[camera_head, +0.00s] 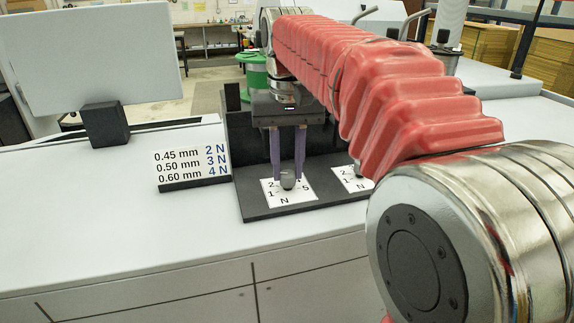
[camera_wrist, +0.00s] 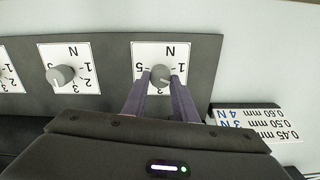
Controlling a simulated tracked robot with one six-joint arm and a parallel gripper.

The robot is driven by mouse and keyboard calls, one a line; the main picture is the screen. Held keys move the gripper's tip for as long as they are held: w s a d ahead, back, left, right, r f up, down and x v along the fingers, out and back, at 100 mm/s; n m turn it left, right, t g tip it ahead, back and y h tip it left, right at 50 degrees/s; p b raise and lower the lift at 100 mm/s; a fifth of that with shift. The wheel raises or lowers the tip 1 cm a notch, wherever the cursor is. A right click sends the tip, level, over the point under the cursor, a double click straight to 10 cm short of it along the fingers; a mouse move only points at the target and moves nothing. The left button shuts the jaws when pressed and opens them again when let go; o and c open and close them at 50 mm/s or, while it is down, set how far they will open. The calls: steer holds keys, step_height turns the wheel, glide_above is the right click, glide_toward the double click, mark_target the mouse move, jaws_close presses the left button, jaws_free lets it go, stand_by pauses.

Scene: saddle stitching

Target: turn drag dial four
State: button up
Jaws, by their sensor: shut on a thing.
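My gripper (camera_head: 287,183) points down with its two purple fingers on either side of a grey dial knob (camera_head: 288,181). It is shut on this knob, the leftmost visible dial in the head view. The knob (camera_wrist: 160,75) also shows between the fingertips in the wrist view. It stands on a white scale plate (camera_head: 276,199) marked with numbers and N; the fingers hide part of the scale. The pointer's exact setting is too small to tell. A card (camera_head: 190,166) beside the panel lists 0.45 mm 2 N, 0.50 mm 3 N and 0.60 mm 4 N.
A second dial (camera_wrist: 60,75) sits beside the held one on the same dark panel (camera_wrist: 110,50), with part of another scale plate at the wrist view's left edge. In the head view my arm covers the panel's right side. The white counter (camera_head: 120,240) is clear at front left.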

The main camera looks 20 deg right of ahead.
mark_target(289, 173)
steer(key=shift+d+m, duration=0.1)
steer(key=shift+m, duration=1.5)
steer(key=o, duration=1)
steer(key=shift+o, duration=0.2)
steer(key=shift+r, duration=0.15)
step_height(289, 173, up, 13)
steer(key=shift+r, duration=0.15)
steer(key=shift+s, duration=0.15)
